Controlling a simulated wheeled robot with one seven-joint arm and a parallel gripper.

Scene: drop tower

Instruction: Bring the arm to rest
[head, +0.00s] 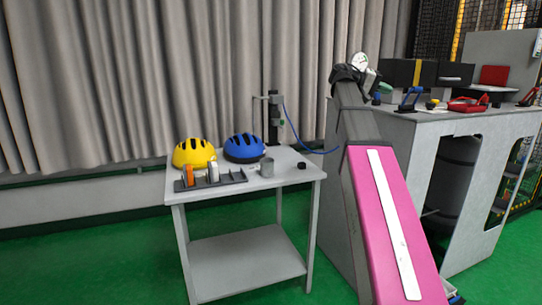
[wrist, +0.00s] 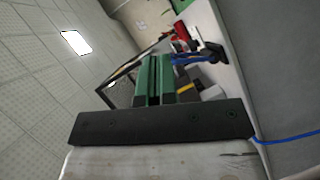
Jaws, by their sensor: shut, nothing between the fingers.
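My arm reaches up and away from me in the head view, its pink link in front and its dark joints above. My gripper (wrist: 153,64) shows in the wrist view as two green fingers side by side, shut, with nothing held. It is in the air, and the workbench (head: 395,116) lies beyond it, sideways in the wrist view.
A grey table (head: 250,262) stands left of my arm. The workbench bears a blue clamp (head: 409,98) and red tools.

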